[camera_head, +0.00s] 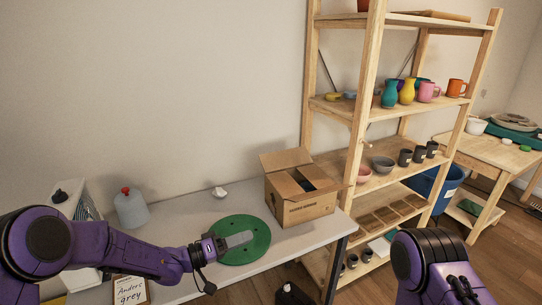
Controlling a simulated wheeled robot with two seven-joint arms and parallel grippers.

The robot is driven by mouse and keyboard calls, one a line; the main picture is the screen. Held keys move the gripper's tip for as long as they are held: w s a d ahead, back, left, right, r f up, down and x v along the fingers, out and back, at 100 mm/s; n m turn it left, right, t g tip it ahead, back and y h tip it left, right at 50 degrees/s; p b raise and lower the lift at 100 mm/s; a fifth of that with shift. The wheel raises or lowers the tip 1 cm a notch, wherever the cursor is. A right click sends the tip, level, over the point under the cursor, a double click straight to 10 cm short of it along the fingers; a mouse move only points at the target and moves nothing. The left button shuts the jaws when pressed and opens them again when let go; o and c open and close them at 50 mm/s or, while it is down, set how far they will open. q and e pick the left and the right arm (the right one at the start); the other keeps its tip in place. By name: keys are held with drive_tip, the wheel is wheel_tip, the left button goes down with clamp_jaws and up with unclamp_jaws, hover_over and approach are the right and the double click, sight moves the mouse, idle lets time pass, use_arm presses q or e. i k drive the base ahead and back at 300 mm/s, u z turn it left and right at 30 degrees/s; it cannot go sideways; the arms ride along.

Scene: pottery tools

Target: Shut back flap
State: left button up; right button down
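A brown cardboard box (305,209) stands at the right end of the white table. Its back flap (286,161) stands up and leans back at the rear, near the wall. The top is open, and something dark and bluish shows inside. My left gripper (244,238) is over the green round disc (258,223), to the left of and in front of the box and apart from it. Its pale fingers look like one narrow strip, so I cannot tell if they are open or shut. My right arm shows at the lower right, but its gripper is out of view.
A wooden shelf (373,62) with cups and bowls stands right of the box. A grey bottle with a red cap (131,210) and a small white lump (220,192) are on the table (186,217). A sign reading "Anders grey" (130,292) lies near the front left.

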sight(281, 160)
drive_tip(key=i, duration=1.4)
